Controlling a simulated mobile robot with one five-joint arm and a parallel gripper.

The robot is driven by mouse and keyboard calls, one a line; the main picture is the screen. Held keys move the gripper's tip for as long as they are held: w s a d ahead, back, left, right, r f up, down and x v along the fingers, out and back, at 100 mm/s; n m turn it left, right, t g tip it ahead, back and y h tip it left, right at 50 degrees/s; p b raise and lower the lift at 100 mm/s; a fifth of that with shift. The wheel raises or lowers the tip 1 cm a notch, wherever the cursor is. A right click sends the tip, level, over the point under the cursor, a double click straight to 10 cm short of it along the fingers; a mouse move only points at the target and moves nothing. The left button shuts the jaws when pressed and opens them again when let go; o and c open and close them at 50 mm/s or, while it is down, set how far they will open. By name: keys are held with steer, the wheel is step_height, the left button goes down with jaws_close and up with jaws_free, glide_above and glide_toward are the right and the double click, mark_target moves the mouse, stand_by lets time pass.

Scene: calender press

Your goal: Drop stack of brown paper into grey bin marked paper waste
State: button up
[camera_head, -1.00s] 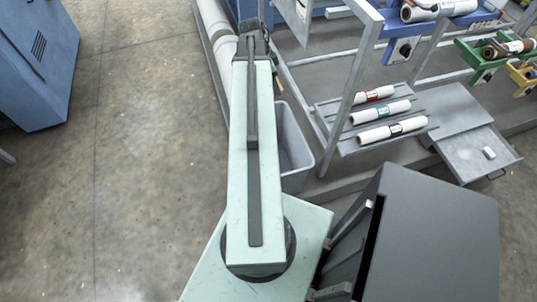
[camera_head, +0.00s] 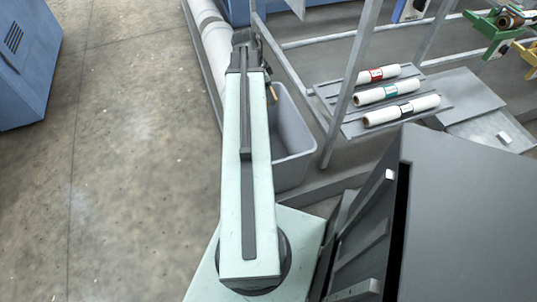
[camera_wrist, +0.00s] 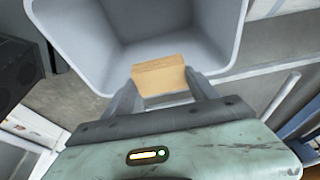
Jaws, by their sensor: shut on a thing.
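The stack of brown paper (camera_wrist: 160,76) shows in the wrist view, held between the two fingers of my gripper (camera_wrist: 164,92). In the head view only a small brown edge (camera_head: 273,92) shows beside the arm's end. The grey bin (camera_wrist: 238,30) fills the upper part of the wrist view, its inside looking empty where visible. The stack appears over the bin's opening near its rim; its exact height above the bin cannot be told. In the head view the bin (camera_head: 297,160) stands right of my arm, which hides part of it. No paper-waste marking is visible.
A metal rack with white rolls (camera_head: 385,94) on a low shelf stands right of the bin. Long white rolls (camera_head: 213,45) lie behind my arm. A blue cabinet (camera_head: 25,70) stands at the left, with open concrete floor between.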

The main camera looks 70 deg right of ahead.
steer(key=shift+r, duration=0.1)
step_height(320, 180, down, 6)
steer(key=b, duration=0.5)
steer(key=shift+r+b, duration=0.1)
steer(key=shift+b, duration=0.2)
steer(key=o, duration=1.4)
